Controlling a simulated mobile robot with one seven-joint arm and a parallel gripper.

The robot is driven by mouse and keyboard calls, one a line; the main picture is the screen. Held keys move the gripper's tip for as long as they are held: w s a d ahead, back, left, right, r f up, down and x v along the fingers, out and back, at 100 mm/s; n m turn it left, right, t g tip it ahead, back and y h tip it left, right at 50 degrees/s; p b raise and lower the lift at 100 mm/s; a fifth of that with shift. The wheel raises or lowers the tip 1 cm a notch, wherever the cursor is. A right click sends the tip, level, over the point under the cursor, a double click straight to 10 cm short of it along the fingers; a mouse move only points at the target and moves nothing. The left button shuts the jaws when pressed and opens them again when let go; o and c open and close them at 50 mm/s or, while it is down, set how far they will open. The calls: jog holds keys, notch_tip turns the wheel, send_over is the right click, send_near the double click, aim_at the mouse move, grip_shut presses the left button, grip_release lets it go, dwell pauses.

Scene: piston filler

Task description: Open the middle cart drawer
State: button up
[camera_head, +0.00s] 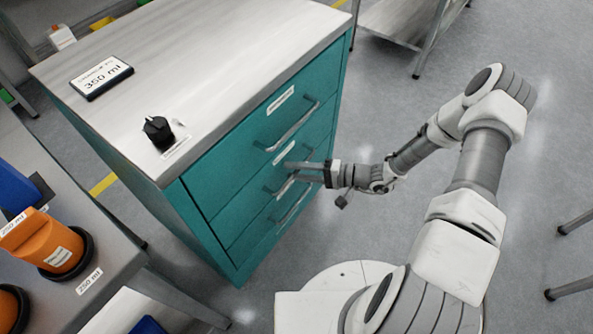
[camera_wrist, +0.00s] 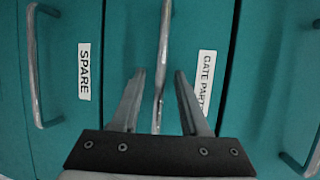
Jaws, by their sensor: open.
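The teal cart (camera_head: 215,170) has three drawers stacked on its front, all looking flush. The middle drawer's handle (camera_head: 281,186) is a grey bar, partly hidden by my gripper in the head view. My gripper (camera_head: 289,171) reaches in from the right at that handle. In the wrist view my open gripper (camera_wrist: 160,73) has one finger on each side of the handle bar (camera_wrist: 164,40). The bar runs between the fingers, and I cannot tell whether either touches it. The middle drawer's "GATE PARTS" label (camera_wrist: 204,82) is partly hidden by the right finger.
The top drawer handle (camera_head: 292,127) and bottom drawer handle (camera_head: 293,207) are close by. A black knob (camera_head: 158,131) and a "350 ml" display (camera_head: 101,77) are on the cart top. A bench with an orange container (camera_head: 50,245) stands left. Floor (camera_head: 400,115) is clear beyond my arm.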

jog(key=shift+c, duration=0.3)
grip_shut()
dwell(1.1)
